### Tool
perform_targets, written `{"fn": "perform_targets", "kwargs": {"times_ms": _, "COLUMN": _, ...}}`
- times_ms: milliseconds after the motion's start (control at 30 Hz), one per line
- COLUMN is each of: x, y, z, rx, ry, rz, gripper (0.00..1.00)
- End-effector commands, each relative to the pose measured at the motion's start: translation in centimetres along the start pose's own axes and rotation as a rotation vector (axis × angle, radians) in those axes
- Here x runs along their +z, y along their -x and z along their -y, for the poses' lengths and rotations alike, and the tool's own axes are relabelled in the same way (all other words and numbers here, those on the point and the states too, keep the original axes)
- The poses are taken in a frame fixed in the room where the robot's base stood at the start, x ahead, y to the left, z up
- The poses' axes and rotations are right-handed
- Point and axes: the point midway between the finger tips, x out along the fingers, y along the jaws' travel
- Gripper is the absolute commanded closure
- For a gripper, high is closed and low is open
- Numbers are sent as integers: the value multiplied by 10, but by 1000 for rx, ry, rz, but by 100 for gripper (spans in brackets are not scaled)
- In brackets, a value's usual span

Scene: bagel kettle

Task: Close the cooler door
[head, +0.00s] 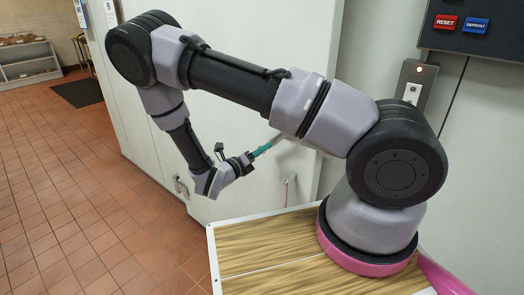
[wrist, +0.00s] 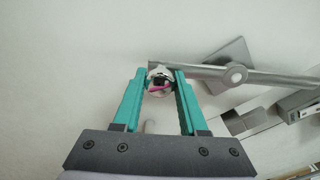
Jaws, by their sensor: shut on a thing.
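The cooler door (head: 235,75) is a large white panel behind my arm in the head view. Its pale surface (wrist: 70,60) fills much of the wrist view. In the head view my gripper (head: 275,143) points at the white panel, and my arm hides part of the door. I cannot tell how far the door stands open.
A wood-grained top (head: 255,250) lies in front, under my arm's base. A control panel with red and blue labels (head: 475,25) is on the right wall. The tiled floor (head: 60,200) is clear at left, with a dark mat (head: 82,93) and a shelf (head: 28,62) beyond.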

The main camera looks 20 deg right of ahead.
Motion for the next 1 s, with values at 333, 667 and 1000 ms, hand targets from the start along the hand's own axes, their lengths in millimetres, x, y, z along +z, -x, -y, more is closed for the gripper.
{"fn": "perform_targets", "kwargs": {"times_ms": 333, "x": -1, "y": -23, "z": 0, "rx": 22, "ry": 0, "rz": 21, "gripper": 100}}
{"fn": "perform_targets", "kwargs": {"times_ms": 667, "x": 0, "y": -22, "z": 0, "rx": 21, "ry": -1, "rz": 21, "gripper": 30}}
{"fn": "perform_targets", "kwargs": {"times_ms": 1000, "x": 0, "y": -15, "z": 0, "rx": 21, "ry": -2, "rz": 23, "gripper": 30}}
